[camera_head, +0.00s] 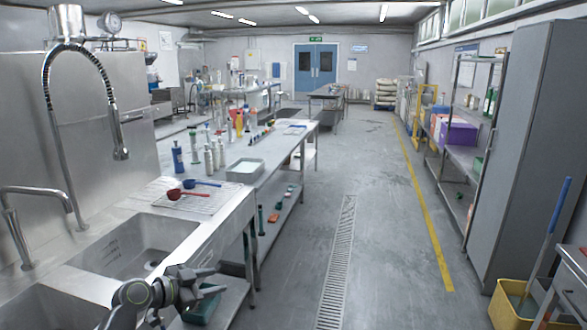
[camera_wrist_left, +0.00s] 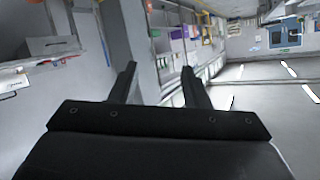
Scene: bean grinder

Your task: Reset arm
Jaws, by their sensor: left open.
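My left gripper (camera_head: 207,285) is at the bottom of the head view, in front of the sink counter's edge. It points to the right and holds nothing. In the left wrist view its two dark fingers (camera_wrist_left: 158,85) stand apart with nothing between them. My right gripper is not in either view.
A steel sink (camera_head: 140,245) with tall taps lies beside my left gripper. Red and blue scoops (camera_head: 175,195) rest on a rack; a tray (camera_head: 245,170) and bottles stand behind. The aisle floor (camera_head: 385,230) is clear. A yellow mop bucket (camera_head: 512,305) stands at right.

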